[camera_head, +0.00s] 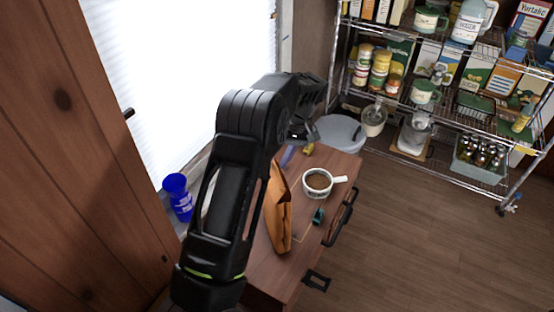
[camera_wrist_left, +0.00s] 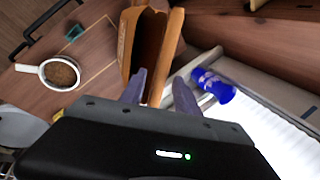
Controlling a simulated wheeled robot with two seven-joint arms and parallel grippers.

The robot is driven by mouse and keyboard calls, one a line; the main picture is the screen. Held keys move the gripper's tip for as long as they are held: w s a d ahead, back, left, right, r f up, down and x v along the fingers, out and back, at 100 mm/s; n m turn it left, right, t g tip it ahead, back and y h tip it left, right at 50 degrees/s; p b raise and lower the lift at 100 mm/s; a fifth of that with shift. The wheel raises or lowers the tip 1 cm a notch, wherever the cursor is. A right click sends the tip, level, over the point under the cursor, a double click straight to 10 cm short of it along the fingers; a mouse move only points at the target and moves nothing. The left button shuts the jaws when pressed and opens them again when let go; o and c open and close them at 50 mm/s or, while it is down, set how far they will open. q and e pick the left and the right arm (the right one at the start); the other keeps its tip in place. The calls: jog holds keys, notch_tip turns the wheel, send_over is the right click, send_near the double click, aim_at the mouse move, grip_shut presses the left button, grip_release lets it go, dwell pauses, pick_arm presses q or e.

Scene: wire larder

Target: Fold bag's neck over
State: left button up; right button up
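The brown paper bag (camera_head: 277,212) stands upright on the wooden cabinet top, partly hidden behind my left arm in the head view. In the left wrist view the bag (camera_wrist_left: 128,42) shows its open mouth and dark inside. My left gripper (camera_wrist_left: 160,80) is open at the bag's mouth. Its two purple-grey fingers appear on either side of one bag wall, with gaps showing; whether either touches the paper I cannot tell. In the head view the gripper (camera_head: 287,156) is mostly hidden by its own wrist. My right gripper is not in view.
A white-handled cup of brown powder (camera_head: 318,183) and a small teal clip-like item (camera_head: 318,216) lie right of the bag. A blue cup (camera_head: 177,197) stands by the bright window. A grey-lidded bin (camera_head: 341,132) and a stocked wire rack (camera_head: 450,130) are beyond. Floor at right is clear.

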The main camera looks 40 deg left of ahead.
aim_at(275, 164)
pick_arm(q)
jog(key=shift+r, duration=0.1)
jog(key=v, duration=0.3)
jog(key=shift+r, duration=0.15)
jog(key=p+v, duration=0.4)
jog(key=p, duration=0.1)
jog(key=shift+w+d+r, duration=0.1)
jog(key=shift+r, duration=0.05)
jog(key=shift+c, duration=0.2)
